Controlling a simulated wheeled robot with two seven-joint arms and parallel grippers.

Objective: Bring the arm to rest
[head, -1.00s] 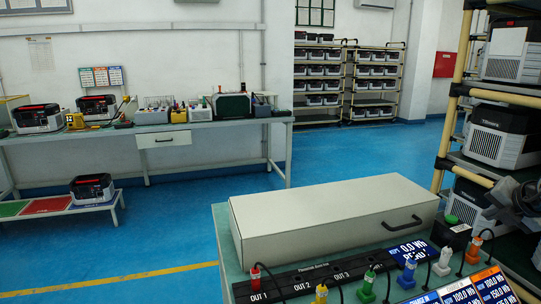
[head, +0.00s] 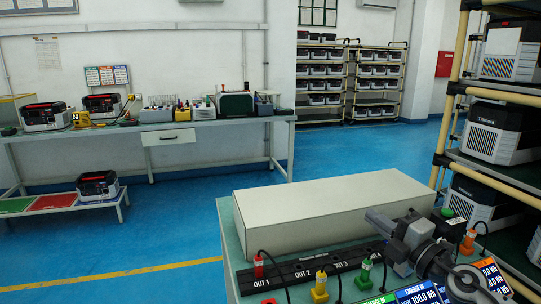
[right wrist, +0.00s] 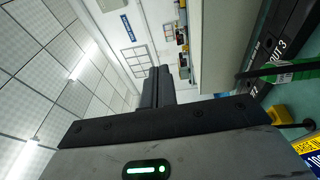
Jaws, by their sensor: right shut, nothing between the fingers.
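My right gripper (head: 376,220) shows at the right of the head view, over the front right part of the large beige box on the near bench. Its fingers point to the left and away from me. In the right wrist view its two dark fingers (right wrist: 156,86) are together with nothing between them. My left gripper is not in view.
The beige box (head: 330,205) lies on the near bench behind a black output strip (head: 306,273) with coloured plugs. A rack of power units (head: 498,130) stands close at the right. Blue floor (head: 180,230) is open at the left. A workbench (head: 140,133) stands behind.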

